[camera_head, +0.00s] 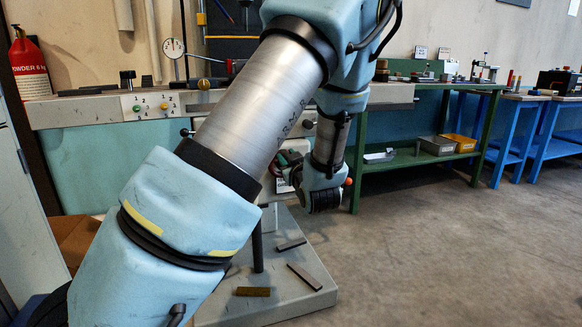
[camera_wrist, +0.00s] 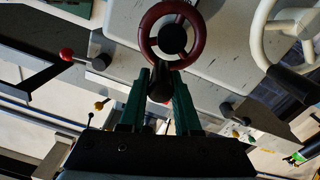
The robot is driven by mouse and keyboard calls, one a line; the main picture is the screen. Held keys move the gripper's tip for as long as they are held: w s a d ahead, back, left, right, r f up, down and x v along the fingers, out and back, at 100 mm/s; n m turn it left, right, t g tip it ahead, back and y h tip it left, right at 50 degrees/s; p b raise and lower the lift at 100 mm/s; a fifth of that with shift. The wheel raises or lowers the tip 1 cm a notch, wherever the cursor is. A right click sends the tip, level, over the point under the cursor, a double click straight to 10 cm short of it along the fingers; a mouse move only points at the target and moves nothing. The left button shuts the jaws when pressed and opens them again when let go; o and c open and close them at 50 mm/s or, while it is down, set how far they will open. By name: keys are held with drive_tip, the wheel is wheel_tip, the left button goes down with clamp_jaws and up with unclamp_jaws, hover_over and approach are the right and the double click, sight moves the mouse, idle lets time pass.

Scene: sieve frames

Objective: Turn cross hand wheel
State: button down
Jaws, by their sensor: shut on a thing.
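A dark red ring-shaped hand wheel (camera_wrist: 143,38) with a black hub is at the top middle of the wrist view. A black handle (camera_wrist: 160,84) is at its lower rim. My gripper (camera_wrist: 162,80) has two green fingers, one on each side of this handle, and it is shut on the handle. A second, pale wheel (camera_wrist: 258,48) with a black grip is at the right edge, apart from my fingers. In the head view my arm hides most of the machine, and the hold on the wheel cannot be made out.
A lever with a red ball (camera_wrist: 66,54) stands left of the wheel. In the head view, metal bars (camera_head: 305,277) lie on the grey machine base (camera_head: 318,297). A green workbench (camera_head: 428,157) stands behind to the right. The floor (camera_head: 450,260) at the right is clear.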

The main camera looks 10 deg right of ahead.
drive_tip(key=shift+s+a+f+n+b, duration=0.1)
drive_tip(key=shift+a+f+n+b, duration=0.2)
drive_tip(key=shift+n+b, duration=0.6)
drive_tip(key=shift+a+r, duration=0.1)
drive_tip(key=c, duration=0.6)
unclamp_jaws()
drive_tip(key=shift+r, duration=0.1)
drive_tip(key=s, duration=0.7)
drive_tip(key=s+d, duration=0.1)
drive_tip(key=s, duration=0.2)
drive_tip(key=shift+s+p, duration=0.35)
